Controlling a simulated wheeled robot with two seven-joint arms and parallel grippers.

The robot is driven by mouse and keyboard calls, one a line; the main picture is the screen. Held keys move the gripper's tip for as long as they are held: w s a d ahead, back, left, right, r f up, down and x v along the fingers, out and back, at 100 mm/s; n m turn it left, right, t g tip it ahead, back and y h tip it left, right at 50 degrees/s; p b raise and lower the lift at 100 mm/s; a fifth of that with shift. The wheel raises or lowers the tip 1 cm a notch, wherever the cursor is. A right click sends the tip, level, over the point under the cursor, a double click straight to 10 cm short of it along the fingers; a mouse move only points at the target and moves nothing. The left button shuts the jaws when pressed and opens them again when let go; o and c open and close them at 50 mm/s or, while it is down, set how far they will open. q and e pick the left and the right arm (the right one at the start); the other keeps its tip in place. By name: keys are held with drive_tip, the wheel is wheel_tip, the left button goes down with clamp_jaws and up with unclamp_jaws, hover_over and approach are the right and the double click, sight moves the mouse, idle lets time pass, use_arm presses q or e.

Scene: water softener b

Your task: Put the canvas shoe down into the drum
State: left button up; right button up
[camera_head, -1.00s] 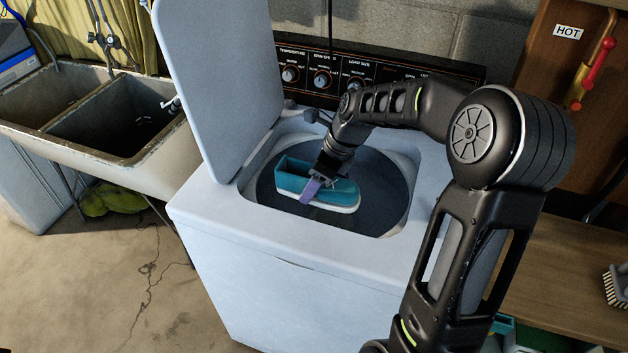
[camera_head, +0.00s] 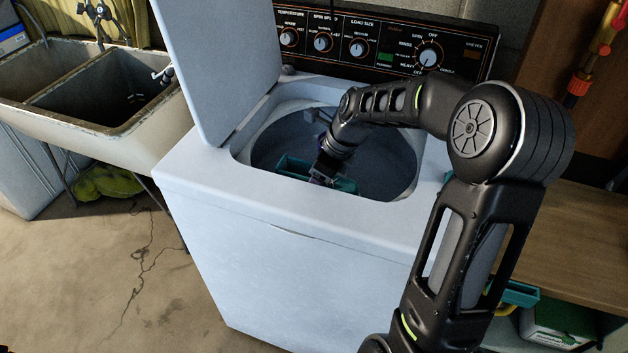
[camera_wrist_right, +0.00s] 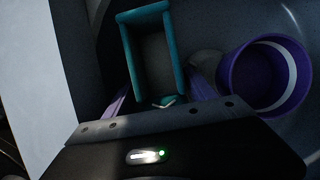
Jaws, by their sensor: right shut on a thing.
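The teal canvas shoe (camera_head: 292,165) is inside the drum (camera_head: 385,165) of the white washer, partly below the front rim of the opening. My right gripper (camera_head: 320,180) reaches down through the opening and is shut on the shoe. In the right wrist view the shoe (camera_wrist_right: 170,20) shows from above as a teal rim around a dark inside, with the purple fingers of my right gripper (camera_wrist_right: 160,100) at its sides. The shoe's sole is hidden, so I cannot tell whether it touches the drum floor. My left gripper is not in view.
The washer lid (camera_head: 225,60) stands open at the left of the opening. A purple round, hollow thing (camera_wrist_right: 238,85) with a white band is beside the shoe in the drum. The control panel (camera_head: 385,45) rises behind. A double sink (camera_head: 110,110) stands left, a wooden bench (camera_head: 575,240) right.

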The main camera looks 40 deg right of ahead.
drive_tip(key=o, duration=1.7)
drive_tip(key=shift+c, duration=0.2)
drive_tip(key=shift+r, duration=0.1)
drive_tip(key=shift+v, duration=3.85)
drive_tip(key=shift+r, duration=0.1)
